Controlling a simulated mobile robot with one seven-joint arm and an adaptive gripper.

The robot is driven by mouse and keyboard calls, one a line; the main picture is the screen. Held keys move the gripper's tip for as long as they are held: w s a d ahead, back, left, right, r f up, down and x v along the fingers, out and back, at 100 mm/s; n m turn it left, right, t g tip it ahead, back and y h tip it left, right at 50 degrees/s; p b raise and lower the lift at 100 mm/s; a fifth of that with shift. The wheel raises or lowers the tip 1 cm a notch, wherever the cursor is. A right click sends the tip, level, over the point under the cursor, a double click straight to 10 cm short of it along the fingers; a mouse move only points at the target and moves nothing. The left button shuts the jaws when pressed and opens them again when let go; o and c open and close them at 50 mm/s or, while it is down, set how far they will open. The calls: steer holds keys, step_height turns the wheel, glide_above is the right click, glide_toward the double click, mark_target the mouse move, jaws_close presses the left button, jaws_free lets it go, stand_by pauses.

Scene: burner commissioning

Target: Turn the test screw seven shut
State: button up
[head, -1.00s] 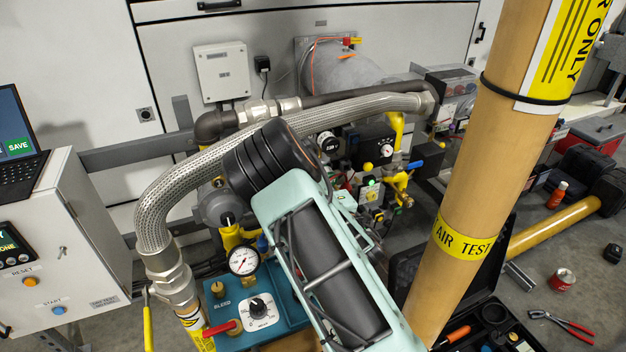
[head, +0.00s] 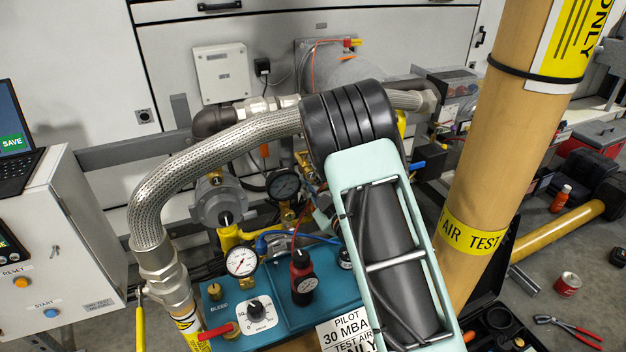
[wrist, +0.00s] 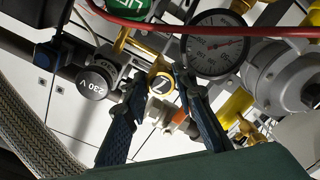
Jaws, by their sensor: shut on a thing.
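In the wrist view, a small round brass screw head (wrist: 161,84) has a dark face with a pale mark that looks like a tilted 7. My gripper (wrist: 159,82) has its two dark blue fingers on either side of this head, shut on it. Below the head, an orange and white fitting (wrist: 178,118) shows between the fingers. In the head view, my arm hides the gripper and the screw.
A dial gauge (wrist: 215,45), a red hose (wrist: 250,29) and a black 230 V part (wrist: 92,82) sit close around the fingers. In the head view, a braided hose (head: 160,195) arches beside my arm, and a tan AIR TEST pipe (head: 490,190) stands to its right.

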stand_by(0.4)
steer(key=o, duration=1.2)
steer(key=shift+c, duration=0.2)
steer(key=v, duration=1.2)
